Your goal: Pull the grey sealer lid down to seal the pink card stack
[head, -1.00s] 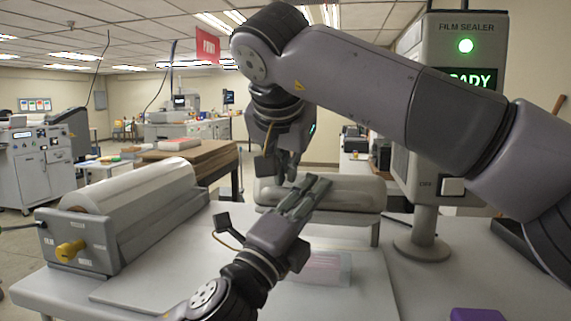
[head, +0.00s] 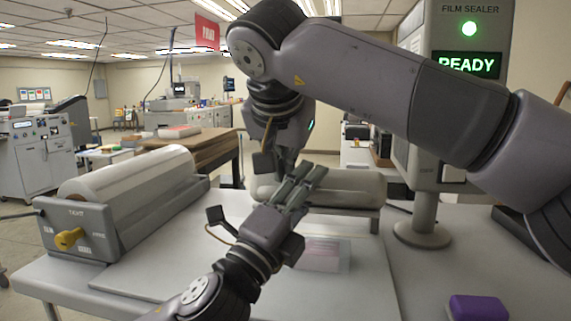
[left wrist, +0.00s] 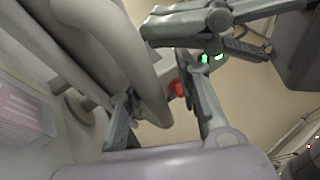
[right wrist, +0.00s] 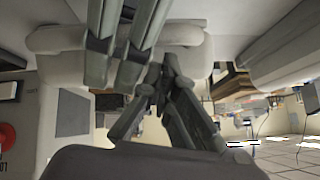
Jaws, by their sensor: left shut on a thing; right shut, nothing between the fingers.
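The grey sealer lid (head: 345,185) is a rounded bar at the back of the worktable, and it also shows in the left wrist view (left wrist: 120,45). The pink card stack (head: 322,256) lies under clear film on the table in front of it; its edge shows in the left wrist view (left wrist: 18,112). My left gripper (head: 308,178) reaches from below to the lid's left part and is shut on it, with the lid's edge between its fingers. My right gripper (head: 284,172) points down just behind the left fingers, shut and empty. My arms hide part of the lid.
A film roll unit (head: 130,205) with a yellow knob stands at the left. The film sealer post (head: 425,205) stands at the right under a green READY screen (head: 467,64). A purple block (head: 478,308) lies at the front right.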

